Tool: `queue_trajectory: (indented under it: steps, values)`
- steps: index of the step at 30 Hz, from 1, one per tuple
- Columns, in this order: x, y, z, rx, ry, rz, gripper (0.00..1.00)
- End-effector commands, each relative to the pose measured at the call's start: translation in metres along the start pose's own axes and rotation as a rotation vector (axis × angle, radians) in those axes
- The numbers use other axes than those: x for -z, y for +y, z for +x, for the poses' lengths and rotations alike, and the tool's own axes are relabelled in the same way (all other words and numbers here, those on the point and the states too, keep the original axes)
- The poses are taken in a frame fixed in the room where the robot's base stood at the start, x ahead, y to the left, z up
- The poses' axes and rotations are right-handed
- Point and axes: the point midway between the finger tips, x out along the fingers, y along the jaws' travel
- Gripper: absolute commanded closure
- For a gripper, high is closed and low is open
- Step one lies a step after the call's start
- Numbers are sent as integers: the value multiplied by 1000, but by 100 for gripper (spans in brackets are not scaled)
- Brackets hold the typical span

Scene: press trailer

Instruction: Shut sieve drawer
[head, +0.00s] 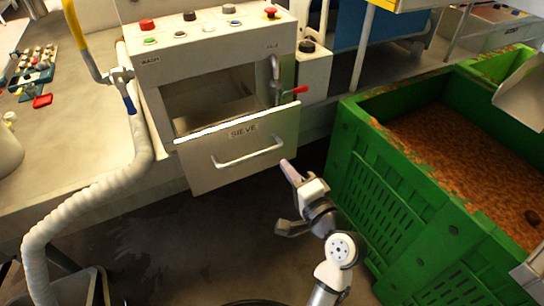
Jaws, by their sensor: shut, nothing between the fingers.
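The sieve drawer (236,156) is a pale front panel labelled SIEVE with a bar handle (250,154). It stands out from the white control cabinet (155,75), with an open gap showing above and behind the panel, so the drawer is at least partly open. My gripper (289,168) is shut and empty, just right of the handle's right end, near the panel's lower right side. Whether it touches the panel I cannot tell.
A green crate (375,185) full of brown material stands on the right. A ribbed pale hose (95,192) hangs at the left. A red-handled valve (294,91) is above the drawer's right side. The dark floor (180,245) below the drawer is clear.

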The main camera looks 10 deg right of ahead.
Motion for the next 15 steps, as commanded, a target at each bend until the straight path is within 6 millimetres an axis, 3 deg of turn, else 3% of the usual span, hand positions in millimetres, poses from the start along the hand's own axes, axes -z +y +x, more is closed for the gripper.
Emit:
queue_trajectory:
  steps: [1, 3, 6, 10, 15]
  values:
    - [6, 15, -21, -23, 13, 53, 100]
    - [10, 26, -41, -40, 14, 113, 100]
    - [11, 33, -57, -49, 13, 163, 100]
    - [11, 34, -54, -50, 9, 178, 100]
    - [10, 33, -26, -49, 5, 175, 100]
